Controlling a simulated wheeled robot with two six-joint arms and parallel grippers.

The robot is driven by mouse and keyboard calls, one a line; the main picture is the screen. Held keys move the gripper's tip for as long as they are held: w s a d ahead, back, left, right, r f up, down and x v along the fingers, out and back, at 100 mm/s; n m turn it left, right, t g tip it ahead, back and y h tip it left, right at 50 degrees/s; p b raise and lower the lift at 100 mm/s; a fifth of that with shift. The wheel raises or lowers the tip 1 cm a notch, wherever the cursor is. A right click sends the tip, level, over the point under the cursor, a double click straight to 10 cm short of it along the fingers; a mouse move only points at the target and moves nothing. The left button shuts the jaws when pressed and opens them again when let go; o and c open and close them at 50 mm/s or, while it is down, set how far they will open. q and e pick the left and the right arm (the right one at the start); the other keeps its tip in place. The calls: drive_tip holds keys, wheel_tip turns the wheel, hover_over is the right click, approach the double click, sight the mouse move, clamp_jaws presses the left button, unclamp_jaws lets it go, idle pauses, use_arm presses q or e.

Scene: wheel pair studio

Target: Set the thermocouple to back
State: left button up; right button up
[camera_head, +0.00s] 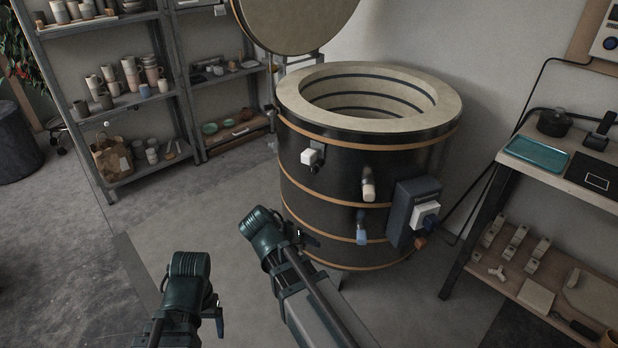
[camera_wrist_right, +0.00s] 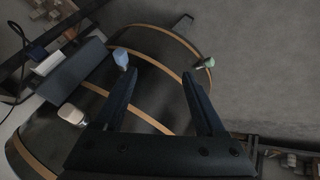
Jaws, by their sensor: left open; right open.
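The dark round kiln (camera_head: 330,205) with copper bands stands at the centre. A white block on a dark stem (camera_head: 309,157) sticks out of its upper left wall and may be the thermocouple; I cannot be sure. My left gripper (camera_head: 216,312) is at the lower left, away from the kiln; its fingers are hard to make out. My right gripper (camera_wrist_right: 160,95) is open and empty in the right wrist view, pointing at the kiln wall. A blue peg (camera_wrist_right: 122,58) shows near one fingertip, a pale green peg (camera_wrist_right: 205,63) near the other. Contact is not clear.
A beige peg (camera_head: 368,188) and a control box (camera_head: 402,212) with a white and blue front stick out of the kiln. The kiln lid (camera_head: 295,22) is raised. Shelves (camera_head: 115,110) stand left, a workbench (camera_head: 590,187) with a teal tray (camera_head: 536,153) right.

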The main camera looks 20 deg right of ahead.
drive_tip(key=w+a+r+m+t+h, duration=0.1)
drive_tip(key=w+r+m+t+h, duration=0.2)
drive_tip(key=r, duration=0.5)
drive_tip(key=w+a+r+m+t+h, duration=0.1)
drive_tip(key=w+r+m+t+h, duration=0.2)
drive_tip(key=r, duration=0.5)
drive_tip(key=w+t+h, duration=0.1)
drive_tip(key=w+h, duration=0.1)
drive_tip(key=w, duration=0.1)
drive_tip(key=shift+w+r, duration=0.25)
drive_tip(key=shift+r, duration=0.1)
